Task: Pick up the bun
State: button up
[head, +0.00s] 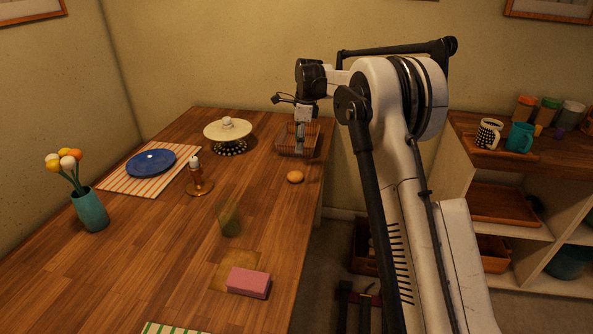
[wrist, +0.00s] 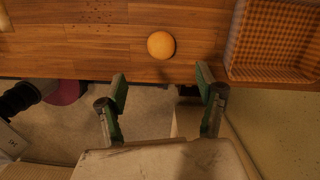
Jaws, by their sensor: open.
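The bun (head: 295,177) is small, round and orange-brown, and sits on the wooden table (head: 180,240) near its right edge. In the wrist view the bun (wrist: 161,45) lies on the wood ahead of the fingertips, roughly midway between them. My gripper (wrist: 161,85) is open and empty, its two green-padded fingers spread apart. It hangs past the table edge in the wrist view, apart from the bun. In the head view my gripper (head: 302,150) is in front of the basket, and its fingers are hard to make out.
A wire basket (head: 284,140) with a checked lining stands behind the bun; it also shows in the wrist view (wrist: 240,60). A lidded stand (head: 228,131), candle holder (head: 198,185), glass (head: 230,221) and pink block (head: 247,283) share the table. The wood around the bun is clear.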

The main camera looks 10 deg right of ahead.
aim_at(296, 172)
jog(key=f, duration=0.6)
jog(key=f+b, duration=0.1)
jog(key=f, duration=0.2)
jog(key=shift+w+a, duration=0.4)
jog(key=shift+s+a+f+b, duration=0.1)
jog(key=shift+f+b, duration=0.1)
jog(key=shift+f, duration=1.15)
jog(key=shift+s+f+b, duration=0.1)
jog(key=shift+f+b, duration=0.1)
jog(key=shift+f, duration=1.15)
jog(key=shift+c, duration=0.2)
jog(key=shift+r, duration=0.1)
jog(key=c, duration=1.2)
jog(key=shift+r, duration=0.1)
